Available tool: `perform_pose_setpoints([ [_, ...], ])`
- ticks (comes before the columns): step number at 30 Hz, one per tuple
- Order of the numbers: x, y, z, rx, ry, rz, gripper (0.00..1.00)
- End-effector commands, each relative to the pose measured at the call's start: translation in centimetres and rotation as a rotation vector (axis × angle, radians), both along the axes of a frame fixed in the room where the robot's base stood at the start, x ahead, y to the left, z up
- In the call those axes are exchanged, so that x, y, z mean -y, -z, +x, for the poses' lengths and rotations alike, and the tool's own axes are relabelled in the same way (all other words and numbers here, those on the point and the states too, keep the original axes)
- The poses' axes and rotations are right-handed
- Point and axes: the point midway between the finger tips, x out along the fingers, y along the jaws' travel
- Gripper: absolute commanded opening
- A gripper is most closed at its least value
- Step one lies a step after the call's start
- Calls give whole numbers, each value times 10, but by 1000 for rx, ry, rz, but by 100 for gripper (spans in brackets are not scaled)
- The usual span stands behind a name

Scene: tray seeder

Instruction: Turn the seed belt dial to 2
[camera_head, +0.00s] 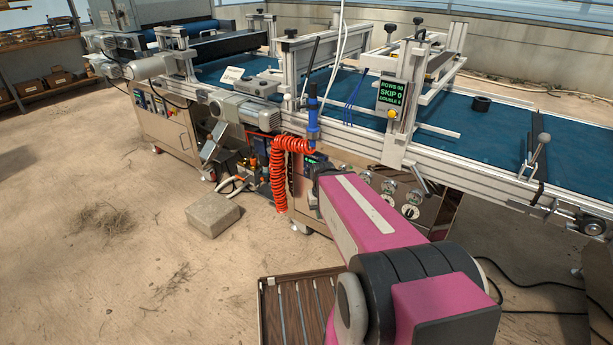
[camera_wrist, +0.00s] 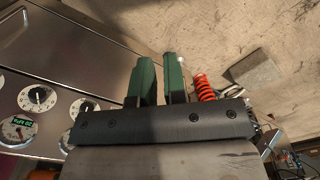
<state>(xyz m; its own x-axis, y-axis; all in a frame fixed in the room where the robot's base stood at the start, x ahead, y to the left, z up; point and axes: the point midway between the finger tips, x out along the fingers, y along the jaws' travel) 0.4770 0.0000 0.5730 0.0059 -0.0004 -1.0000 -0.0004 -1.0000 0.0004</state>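The steel control panel (camera_wrist: 60,50) of the seeder fills the left of the wrist view. It bears several white round dials, including an upper one (camera_wrist: 37,97), one to its right (camera_wrist: 82,108), and a lower-left one with a green readout (camera_wrist: 17,128). Their labels are too small to read, so I cannot tell which is the seed belt dial. In the head view dials (camera_head: 413,197) show on the panel to the right of my pink arm. My gripper (camera_wrist: 160,72) has two green fingers apart with nothing between them. It is right of the dials, touching none; in the head view my arm hides its fingers.
A coiled orange hose (camera_head: 279,180) hangs beside my wrist. A concrete block (camera_head: 213,213) lies on the sandy floor. The blue belt (camera_head: 460,115) and a screen reading ROWS, SKIP and DOUBLE (camera_head: 391,92) are above the panel. A slatted tray (camera_head: 266,300) is below my arm.

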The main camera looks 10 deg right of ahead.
Motion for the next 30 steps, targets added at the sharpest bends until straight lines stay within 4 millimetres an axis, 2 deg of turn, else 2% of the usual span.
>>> perform_pose_setpoints([
  [1,0,1,1,-1,3,-5,29],
  [3,2,4,5,-3,14,-28,52],
  [4,3,6,7,-4,24,-45,55],
  [11,18,32,42,31,168,-309,55],
  [18,27,52,101,248,345,-659,55],
  [23,16,58,147,507,430,-832,55],
  [26,0,60,176,702,460,-896,55],
  [30,-31,62,213,983,472,-918,55],
])
